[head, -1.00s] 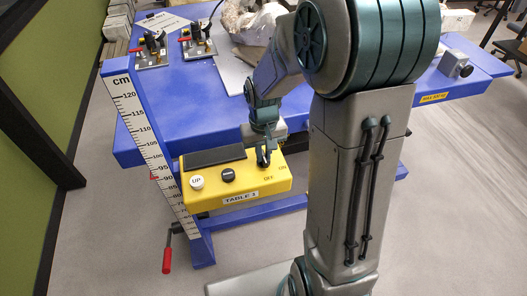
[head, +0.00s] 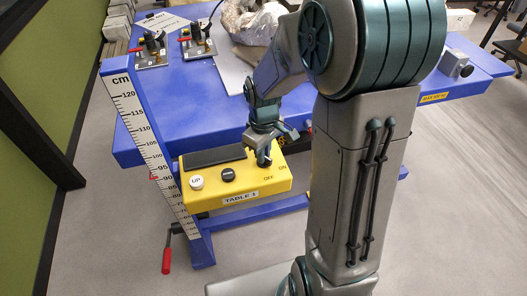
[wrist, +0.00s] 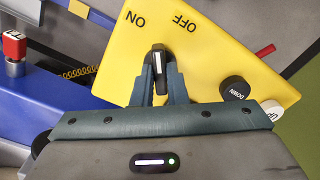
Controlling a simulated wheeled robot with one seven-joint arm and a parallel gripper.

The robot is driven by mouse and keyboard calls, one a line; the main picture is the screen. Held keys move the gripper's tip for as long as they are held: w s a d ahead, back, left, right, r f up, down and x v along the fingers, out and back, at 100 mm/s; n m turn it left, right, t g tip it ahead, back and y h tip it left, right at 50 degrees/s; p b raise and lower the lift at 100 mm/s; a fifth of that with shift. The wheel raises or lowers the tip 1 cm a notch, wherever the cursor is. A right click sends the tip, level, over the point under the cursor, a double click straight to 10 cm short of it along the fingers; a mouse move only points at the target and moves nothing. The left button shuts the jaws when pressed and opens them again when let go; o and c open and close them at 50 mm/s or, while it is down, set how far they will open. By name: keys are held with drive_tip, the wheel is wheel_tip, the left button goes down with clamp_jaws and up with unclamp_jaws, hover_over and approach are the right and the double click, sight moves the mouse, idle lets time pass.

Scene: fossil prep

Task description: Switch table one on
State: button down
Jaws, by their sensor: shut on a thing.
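The yellow control box (head: 247,181) labelled TABLE 1 is fixed at the front of the blue table (head: 135,150). My gripper (head: 263,160) reaches down to the box's right end, by the ON and OFF lettering. In the wrist view, my gripper (wrist: 158,62) is shut on a dark rotary switch (wrist: 158,57) with a white line. The line stands nearly upright in that picture, between the ON lettering (wrist: 136,20) at its upper left and the OFF lettering (wrist: 184,23) at its upper right. My fingers hide the switch's lower sides.
A white UP button (head: 196,182) and a black DOWN button (head: 228,174) sit left of the switch on the box. A height scale (head: 140,125) and a red-handled crank (head: 167,260) are at the left. A red-and-white knob (wrist: 14,45) shows in the wrist view.

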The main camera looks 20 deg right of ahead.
drive_tip(key=n, duration=0.4)
drive_tip(key=shift+r+n+p, duration=0.1)
drive_tip(key=shift+n+p, duration=0.2)
drive_tip(key=shift+n, duration=0.1)
idle(0.4)
drive_tip(key=c, duration=1.4)
unclamp_jaws()
drive_tip(key=shift+c, duration=0.2)
wheel_tip(320, 180, up, 14)
drive_tip(key=shift+b, duration=0.3)
drive_tip(key=s+f+m+t, duration=0.1)
drive_tip(key=s+m+t, duration=0.2)
drive_tip(key=s+m, duration=0.8)
drive_tip(key=s, duration=0.3)
drive_tip(key=shift+s+f+m, duration=0.15)
drive_tip(key=shift+s+m, duration=0.2)
drive_tip(key=shift+m, duration=0.05)
